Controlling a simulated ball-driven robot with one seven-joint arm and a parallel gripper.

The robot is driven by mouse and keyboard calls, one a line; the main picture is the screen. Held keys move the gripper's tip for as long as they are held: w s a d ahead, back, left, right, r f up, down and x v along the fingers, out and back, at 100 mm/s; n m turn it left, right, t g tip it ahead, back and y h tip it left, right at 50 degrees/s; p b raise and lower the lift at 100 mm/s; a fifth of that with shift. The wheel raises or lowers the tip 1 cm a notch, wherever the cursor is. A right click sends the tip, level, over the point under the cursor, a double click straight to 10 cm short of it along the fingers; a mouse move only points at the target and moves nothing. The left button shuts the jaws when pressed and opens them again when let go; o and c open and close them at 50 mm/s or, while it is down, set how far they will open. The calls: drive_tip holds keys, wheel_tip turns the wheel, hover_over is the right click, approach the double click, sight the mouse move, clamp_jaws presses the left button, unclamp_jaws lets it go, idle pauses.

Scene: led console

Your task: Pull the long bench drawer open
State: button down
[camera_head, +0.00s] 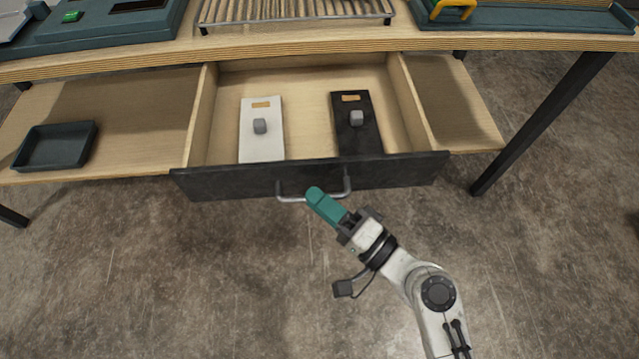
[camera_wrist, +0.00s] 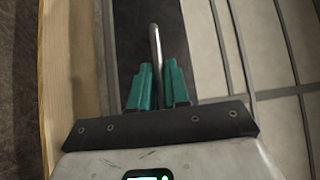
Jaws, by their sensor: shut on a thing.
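The long bench drawer (camera_head: 400,172) stands pulled out from under the bench in the head view, with its inside showing. Its dark front carries a grey bar handle (camera_head: 291,199). My gripper (camera_head: 316,195) has teal fingers and is shut on the handle near its middle. In the wrist view the handle (camera_wrist: 155,42) runs up from between my two teal fingers (camera_wrist: 161,88). Inside the drawer lie a white plate (camera_head: 262,145) and a black plate (camera_head: 357,138), each with a grey knob and a tan label.
The bench top (camera_head: 290,45) runs above the drawer and holds a slatted rack (camera_head: 290,12) and dark green consoles. A wooden shelf on the left holds a dark tray (camera_head: 56,147). A black bench leg (camera_head: 540,125) stands at the right. The floor in front is clear.

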drive_tip(key=shift+s+f, duration=0.1)
drive_tip(key=shift+s, duration=0.3)
drive_tip(key=c, duration=1.2)
unclamp_jaws()
drive_tip(key=shift+w, duration=0.1)
drive_tip(key=shift+o, duration=0.2)
drive_tip(key=b+v, duration=0.2)
drive_tip(key=v, duration=0.9)
